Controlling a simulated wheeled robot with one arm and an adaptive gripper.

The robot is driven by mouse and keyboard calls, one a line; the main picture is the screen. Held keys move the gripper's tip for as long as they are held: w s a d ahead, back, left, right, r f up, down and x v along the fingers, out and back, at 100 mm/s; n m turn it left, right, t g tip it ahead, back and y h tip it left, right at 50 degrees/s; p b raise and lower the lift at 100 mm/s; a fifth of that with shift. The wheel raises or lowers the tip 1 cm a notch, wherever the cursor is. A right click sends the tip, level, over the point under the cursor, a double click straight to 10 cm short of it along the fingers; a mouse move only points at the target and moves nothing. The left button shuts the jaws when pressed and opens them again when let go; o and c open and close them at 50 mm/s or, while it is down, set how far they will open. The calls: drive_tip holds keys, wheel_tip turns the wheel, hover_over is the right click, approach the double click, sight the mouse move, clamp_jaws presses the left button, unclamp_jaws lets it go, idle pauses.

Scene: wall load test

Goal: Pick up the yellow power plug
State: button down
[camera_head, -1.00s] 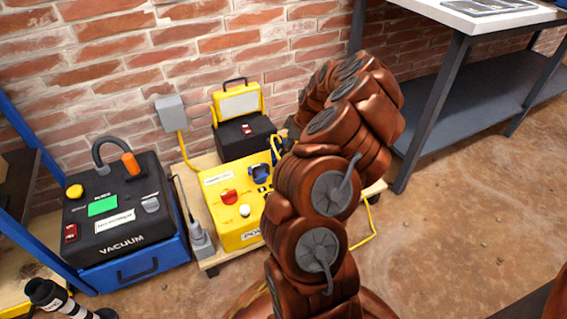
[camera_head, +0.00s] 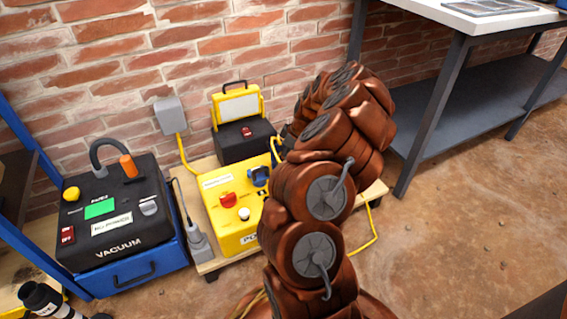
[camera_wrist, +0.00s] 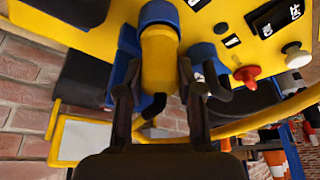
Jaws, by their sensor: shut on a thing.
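The yellow power plug (camera_wrist: 159,62) is a thick yellow cylinder in the wrist view, between the two dark fingers of my gripper (camera_wrist: 158,84). My gripper is shut on it. The plug's far end meets a blue fitting (camera_wrist: 158,12) on the yellow power box (camera_wrist: 225,15); I cannot tell whether it is seated in it. In the head view the power box (camera_head: 233,230) sits on a low wooden board, with a blue socket (camera_head: 258,176), a red knob (camera_head: 228,200) and a white knob on top. My arm hides the gripper and plug there.
A black and yellow case (camera_head: 245,139) stands behind the power box by the brick wall. A vacuum unit (camera_head: 118,218) is on the left. A grey wall box (camera_head: 170,115) has a yellow cable. A workbench (camera_head: 470,18) is at right. The floor at right is open.

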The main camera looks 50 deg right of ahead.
drive_tip(key=shift+r+p, duration=0.4)
drive_tip(key=shift+r, duration=0.15)
wheel_tip(320, 180, up, 3)
drive_tip(key=shift+s+p, duration=0.1)
drive_tip(key=shift+p, duration=0.75)
drive_tip(key=s+a+p, duration=0.1)
drive_tip(key=s+p, duration=0.3)
drive_tip(key=s, duration=1.1)
drive_tip(key=shift+s+r, duration=0.4)
drive_tip(key=shift+r, duration=0.05)
